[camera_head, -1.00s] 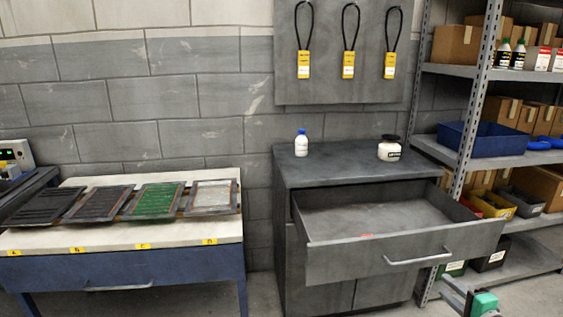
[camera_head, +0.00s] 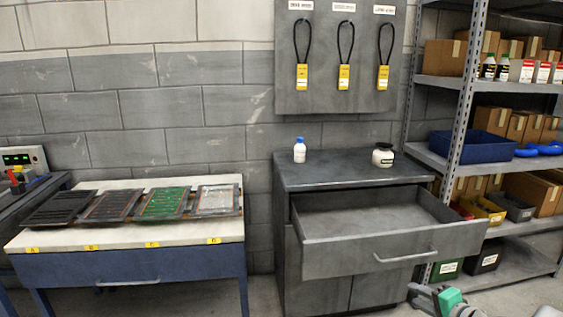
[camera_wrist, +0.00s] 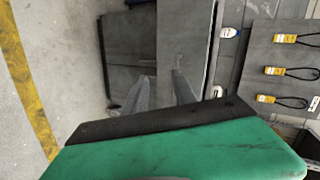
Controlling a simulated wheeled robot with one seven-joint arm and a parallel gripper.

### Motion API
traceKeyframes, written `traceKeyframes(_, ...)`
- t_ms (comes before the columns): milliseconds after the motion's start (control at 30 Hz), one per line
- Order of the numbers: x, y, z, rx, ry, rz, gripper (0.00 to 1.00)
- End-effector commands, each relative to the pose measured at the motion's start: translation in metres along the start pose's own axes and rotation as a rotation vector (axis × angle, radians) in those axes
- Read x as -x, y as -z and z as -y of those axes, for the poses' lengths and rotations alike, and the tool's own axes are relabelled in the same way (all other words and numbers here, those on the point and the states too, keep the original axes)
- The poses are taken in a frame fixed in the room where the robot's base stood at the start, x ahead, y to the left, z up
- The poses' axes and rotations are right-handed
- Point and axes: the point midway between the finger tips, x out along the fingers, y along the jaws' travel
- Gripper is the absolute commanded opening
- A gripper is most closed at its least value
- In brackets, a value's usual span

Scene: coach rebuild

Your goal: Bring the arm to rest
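My gripper (camera_head: 422,292) shows low in the head view, in front of the open drawer's right side, with a green part of my arm beside it. In the wrist view, two pale grey fingers of my gripper (camera_wrist: 161,88) stand apart beyond a black and green part of mine, with nothing visible between them. The grey drawer (camera_head: 390,252) is pulled out of the grey cabinet (camera_head: 300,178) and looks empty. My gripper looks apart from the drawer handle (camera_head: 405,258).
A workbench (camera_head: 120,240) with several dark trays stands left. A white bottle (camera_head: 299,151) and a white jar (camera_head: 383,157) stand on the cabinet. A metal shelf (camera_head: 463,130) with boxes and bins stands right. Floor beside the cabinet is clear in the wrist view (camera_wrist: 60,60).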

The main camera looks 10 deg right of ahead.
Motion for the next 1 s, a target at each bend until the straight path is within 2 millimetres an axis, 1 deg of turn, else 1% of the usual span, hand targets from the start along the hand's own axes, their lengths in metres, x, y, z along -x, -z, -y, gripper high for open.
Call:
traceKeyframes(33,-0.004,-0.014,0.017,0.05,-0.03,0.033,0.32)
traceKeyframes(167,-0.013,-0.057,0.044,0.2,-0.139,0.128,0.32)
traceKeyframes(200,-0.014,-0.073,0.054,0.256,-0.177,0.162,0.32)
traceKeyframes(267,-0.013,-0.1,0.069,0.35,-0.239,0.217,0.32)
traceKeyframes(333,-0.004,-0.136,0.09,0.479,-0.317,0.288,0.32)
traceKeyframes(367,0.003,-0.153,0.099,0.542,-0.353,0.322,0.32)
traceKeyframes(400,0.015,-0.177,0.112,0.633,-0.403,0.367,0.32)
traceKeyframes(433,0.028,-0.195,0.122,0.704,-0.441,0.403,0.32)
traceKeyframes(467,0.042,-0.212,0.13,0.775,-0.478,0.436,0.32)
traceKeyframes(500,0.062,-0.233,0.139,0.862,-0.524,0.478,0.32)
traceKeyframes(567,0.093,-0.257,0.146,0.971,-0.583,0.53,0.32)
traceKeyframes(600,0.112,-0.269,0.149,1.029,-0.613,0.558,0.32)
traceKeyframes(700,0.147,-0.286,0.148,1.123,-0.665,0.609,0.32)
traceKeyframes(767,0.159,-0.293,0.146,1.15,-0.682,0.626,0.32)
traceKeyframes(833,0.163,-0.296,0.144,1.162,-0.69,0.634,0.32)
traceKeyframes(1000,0.163,-0.295,0.142,1.16,-0.694,0.634,0.32)
